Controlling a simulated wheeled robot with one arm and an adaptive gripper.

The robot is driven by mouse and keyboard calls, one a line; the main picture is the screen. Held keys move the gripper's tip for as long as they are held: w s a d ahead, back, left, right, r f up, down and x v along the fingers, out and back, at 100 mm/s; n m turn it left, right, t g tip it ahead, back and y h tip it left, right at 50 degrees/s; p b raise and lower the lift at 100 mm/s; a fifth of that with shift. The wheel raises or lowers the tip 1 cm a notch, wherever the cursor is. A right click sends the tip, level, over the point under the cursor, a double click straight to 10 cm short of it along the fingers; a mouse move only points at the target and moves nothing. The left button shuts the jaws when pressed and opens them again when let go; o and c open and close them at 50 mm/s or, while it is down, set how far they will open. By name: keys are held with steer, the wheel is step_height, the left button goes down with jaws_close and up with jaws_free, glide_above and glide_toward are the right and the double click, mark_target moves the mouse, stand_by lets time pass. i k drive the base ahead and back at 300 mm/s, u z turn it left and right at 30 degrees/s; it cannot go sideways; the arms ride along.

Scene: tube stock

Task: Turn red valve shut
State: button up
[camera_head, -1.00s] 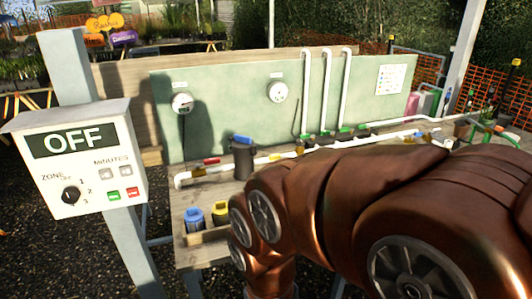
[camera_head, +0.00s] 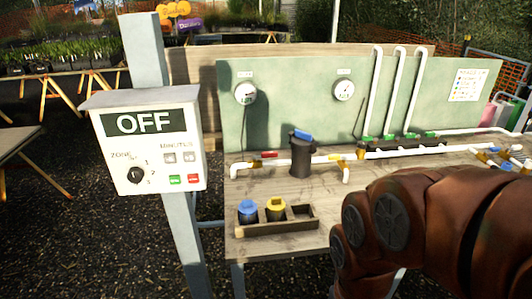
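A small red valve handle (camera_head: 268,155) sits on the left stretch of the white pipe (camera_head: 318,158), which runs low along the front of the green board. The handle looks to lie along the pipe; it is too small to tell its exact angle. A dark canister with a blue top (camera_head: 302,155) stands just right of it. My brown arm fills the lower right of the view, well to the right of the red handle. My gripper is out of view, so I cannot see whether it is open or shut.
A control box (camera_head: 148,140) reading OFF stands on a post at left. Two round gauges, at left (camera_head: 245,92) and right (camera_head: 344,90), hang on the board. A wooden tray (camera_head: 278,222) holds a blue-capped bottle (camera_head: 247,211) and a yellow-capped bottle (camera_head: 276,208).

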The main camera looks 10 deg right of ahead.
mark_target(267, 155)
steer(key=u, duration=0.15)
steer(key=i, duration=1)
steer(key=u, duration=0.6)
